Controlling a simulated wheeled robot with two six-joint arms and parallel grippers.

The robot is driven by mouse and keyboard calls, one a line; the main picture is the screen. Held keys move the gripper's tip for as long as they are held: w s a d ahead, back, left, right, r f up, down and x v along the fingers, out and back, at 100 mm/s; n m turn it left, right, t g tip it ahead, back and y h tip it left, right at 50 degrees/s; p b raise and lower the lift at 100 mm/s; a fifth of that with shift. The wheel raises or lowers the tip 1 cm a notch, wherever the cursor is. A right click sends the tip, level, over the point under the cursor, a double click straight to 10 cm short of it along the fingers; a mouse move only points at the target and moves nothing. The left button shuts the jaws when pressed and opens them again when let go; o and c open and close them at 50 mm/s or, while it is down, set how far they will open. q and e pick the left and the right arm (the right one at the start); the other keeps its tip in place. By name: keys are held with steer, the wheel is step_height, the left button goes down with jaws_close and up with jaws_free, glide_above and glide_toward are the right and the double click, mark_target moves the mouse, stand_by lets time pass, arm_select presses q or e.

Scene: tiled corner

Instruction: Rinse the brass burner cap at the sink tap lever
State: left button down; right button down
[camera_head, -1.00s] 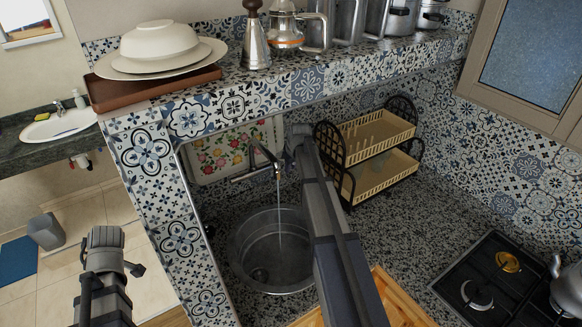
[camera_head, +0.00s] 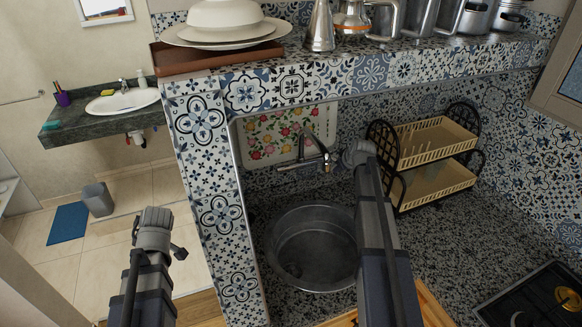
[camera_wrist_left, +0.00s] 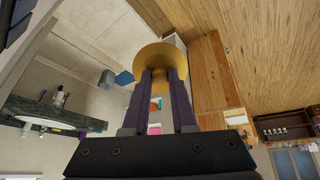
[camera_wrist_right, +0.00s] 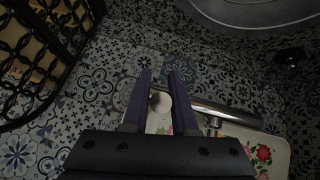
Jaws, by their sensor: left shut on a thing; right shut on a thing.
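The brass burner cap (camera_wrist_left: 160,58) is a round golden disc held at the fingertips of my left gripper (camera_wrist_left: 162,74), over the floor side. In the head view the left wrist is left of the tiled pillar, away from the sink, and the cap is hidden there. The sink tap (camera_head: 308,158) arches over the round steel sink (camera_head: 312,215); no water stream shows. My right gripper (camera_wrist_right: 162,76) is shut on a small pale knob, seemingly the tap lever (camera_wrist_right: 160,102), beside the metal spout. In the head view my right arm partly hides that contact.
A two-tier dish rack (camera_head: 432,142) stands right of the tap, close to my right arm. A stove (camera_head: 535,300) is at lower right. A tiled ledge above holds a brown tray (camera_head: 165,62) with dishes and several metal pots. Open floor lies left of the tiled pillar (camera_head: 212,200).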

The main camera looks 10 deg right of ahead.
steer(key=shift+s, duration=0.1)
steer(key=c, duration=0.7)
jaws_free()
arm_select(q)
steer(key=shift+r, duration=0.1)
step_height(320, 180, up, 9)
steer(key=p, duration=0.9)
steer(key=shift+r, duration=0.15)
arm_select(e)
steer(key=v, duration=1.2)
